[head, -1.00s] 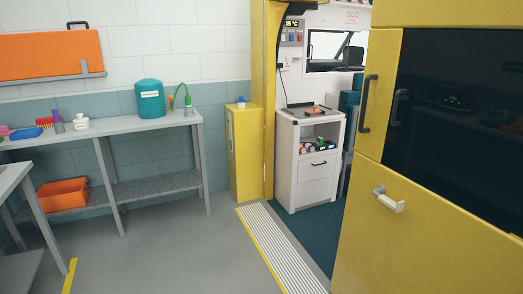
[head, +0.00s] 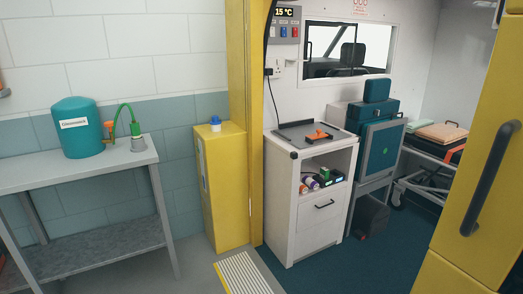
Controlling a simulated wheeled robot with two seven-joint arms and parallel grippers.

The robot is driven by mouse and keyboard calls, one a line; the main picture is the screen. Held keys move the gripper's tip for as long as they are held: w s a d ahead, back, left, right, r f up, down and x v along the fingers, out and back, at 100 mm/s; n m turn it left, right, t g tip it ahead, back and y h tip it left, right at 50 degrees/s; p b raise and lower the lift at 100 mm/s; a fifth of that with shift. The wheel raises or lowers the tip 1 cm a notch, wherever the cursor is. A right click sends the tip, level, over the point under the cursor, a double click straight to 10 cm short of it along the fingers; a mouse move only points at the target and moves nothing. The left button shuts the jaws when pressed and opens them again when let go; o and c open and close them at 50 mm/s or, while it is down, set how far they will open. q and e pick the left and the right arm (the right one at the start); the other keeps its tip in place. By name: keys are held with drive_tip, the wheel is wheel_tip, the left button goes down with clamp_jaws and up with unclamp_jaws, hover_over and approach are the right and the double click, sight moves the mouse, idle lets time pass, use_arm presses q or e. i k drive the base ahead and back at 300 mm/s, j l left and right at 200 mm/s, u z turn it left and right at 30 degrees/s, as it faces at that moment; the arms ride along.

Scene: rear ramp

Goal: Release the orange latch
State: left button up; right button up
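An orange handle-like piece (head: 319,136) lies on a dark flat plate on top of the white cabinet (head: 316,225). It is the only orange part there, and it is too small to tell if it is the latch or how it is fastened. The cabinet stands just inside the yellow-framed doorway, with an open shelf and a drawer with a dark handle. Neither of my grippers is in view.
A yellow door (head: 487,170) with a dark handle stands at the right edge. A yellow box (head: 222,188) and a grey bench (head: 75,176) with a teal container (head: 78,127) are left. Teal cases (head: 378,120) and a stretcher (head: 440,150) are deeper inside.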

sight(319, 135)
drive_tip(key=i+j+z, duration=0.15)
drive_tip(key=i+z, duration=0.15)
drive_tip(key=i, duration=0.2)
drive_tip(key=i+j+z, duration=0.3)
drive_tip(key=i, duration=0.15)
drive_tip(key=i+j+z, duration=0.35)
drive_tip(key=i+j, duration=1.65)
drive_tip(key=i+l, duration=0.05)
drive_tip(key=i, duration=0.05)
